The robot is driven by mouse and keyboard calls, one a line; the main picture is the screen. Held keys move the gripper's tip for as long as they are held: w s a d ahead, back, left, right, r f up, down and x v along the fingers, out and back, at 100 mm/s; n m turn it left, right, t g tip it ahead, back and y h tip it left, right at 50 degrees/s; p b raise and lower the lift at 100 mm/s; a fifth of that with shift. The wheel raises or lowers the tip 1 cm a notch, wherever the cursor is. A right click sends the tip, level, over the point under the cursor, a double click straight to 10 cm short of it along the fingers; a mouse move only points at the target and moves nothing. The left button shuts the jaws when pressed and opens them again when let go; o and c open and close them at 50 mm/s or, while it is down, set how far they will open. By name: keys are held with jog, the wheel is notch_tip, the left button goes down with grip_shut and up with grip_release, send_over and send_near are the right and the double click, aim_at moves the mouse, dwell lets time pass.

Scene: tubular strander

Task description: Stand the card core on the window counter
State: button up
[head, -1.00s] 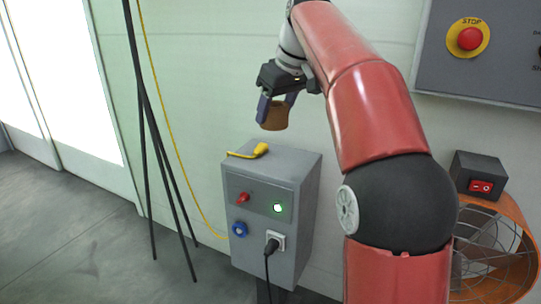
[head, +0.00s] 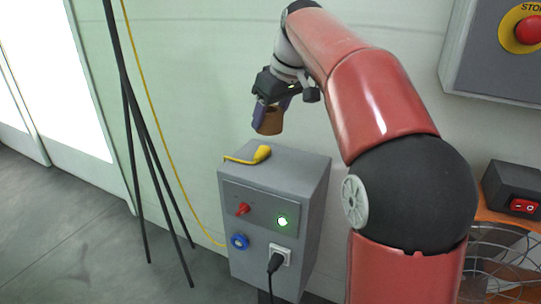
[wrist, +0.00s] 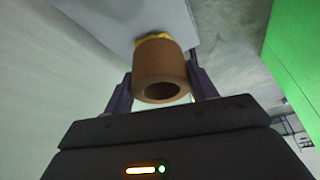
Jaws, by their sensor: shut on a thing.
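The card core (head: 268,121) is a short brown hollow tube. My gripper (head: 272,108) is shut on it and holds it in the air above the grey socket box. In the wrist view the card core (wrist: 160,66) sits between the two dark fingers of my gripper (wrist: 161,88), with its open end facing the camera. In the head view the core looks slightly tilted. I cannot make out the window counter for certain in any view.
A grey socket box (head: 262,225) stands below my gripper with a yellow handled thing (head: 250,155) on top. Black poles (head: 147,150) and a yellow cable (head: 150,100) are to the left. A grey stop-button panel (head: 475,60) and an orange fan (head: 490,215) are to the right.

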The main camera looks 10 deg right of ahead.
notch_tip(320, 180, down, 11)
jog(key=shift+r+b, duration=0.1)
jog(key=shift+b, duration=0.65)
jog(key=shift+f, duration=0.25)
jog(key=o, duration=1)
jog(key=shift+r, duration=0.1)
